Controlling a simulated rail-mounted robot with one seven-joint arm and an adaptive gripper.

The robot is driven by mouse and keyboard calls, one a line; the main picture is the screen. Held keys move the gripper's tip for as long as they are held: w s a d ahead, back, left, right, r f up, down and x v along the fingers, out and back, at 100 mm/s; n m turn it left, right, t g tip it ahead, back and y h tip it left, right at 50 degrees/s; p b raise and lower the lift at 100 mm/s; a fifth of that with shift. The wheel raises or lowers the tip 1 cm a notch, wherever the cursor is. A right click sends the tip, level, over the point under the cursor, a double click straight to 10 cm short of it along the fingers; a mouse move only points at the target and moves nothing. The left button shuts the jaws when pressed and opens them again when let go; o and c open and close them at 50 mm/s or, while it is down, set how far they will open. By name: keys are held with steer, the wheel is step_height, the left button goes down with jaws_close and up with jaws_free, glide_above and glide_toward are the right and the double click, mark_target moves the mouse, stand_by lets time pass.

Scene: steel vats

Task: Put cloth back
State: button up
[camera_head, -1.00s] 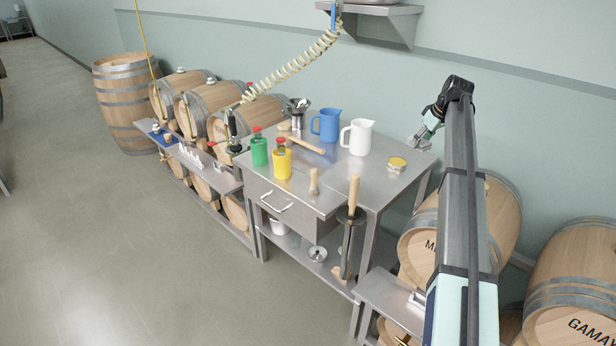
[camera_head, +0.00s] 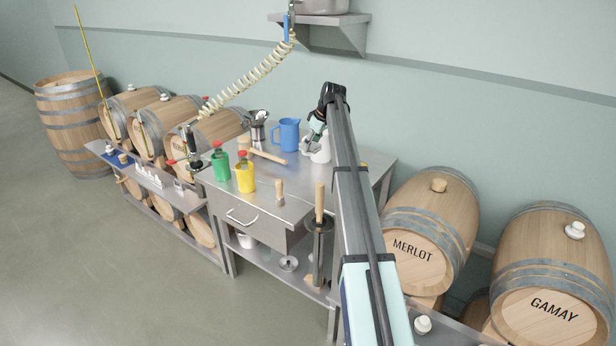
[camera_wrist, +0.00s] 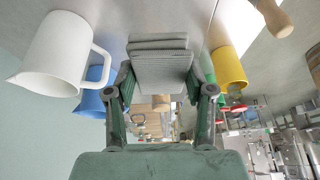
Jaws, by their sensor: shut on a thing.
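The folded grey cloth (camera_wrist: 160,66) is between the two fingers of my gripper (camera_wrist: 160,88) in the wrist view, and the gripper is shut on it. In the head view my gripper (camera_head: 314,130) is over the back of the steel worktable, beside the blue jug (camera_head: 287,134) and in front of part of the white jug (camera_head: 322,156). The cloth cannot be made out clearly there. In the wrist view the white jug (camera_wrist: 55,55) and blue jug (camera_wrist: 94,75) are left of the cloth, and the yellow bottle (camera_wrist: 229,69) is to the right.
The steel worktable (camera_head: 265,203) also holds a green bottle (camera_head: 220,162), a wooden mallet (camera_head: 268,156) and a metal pitcher (camera_head: 258,126). A coiled hose (camera_head: 245,82) hangs above. Barrels, including the Merlot barrel (camera_head: 430,225), stand on both sides. My arm hides the table's right part.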

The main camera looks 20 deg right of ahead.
mark_target(308, 182)
step_height(308, 182, down, 15)
steer(key=p, duration=0.3)
steer(key=shift+r+p, duration=0.1)
steer(key=shift+p, duration=0.3)
steer(key=o, duration=1.1)
steer(key=b+v, duration=0.3)
steer(key=v, duration=0.9)
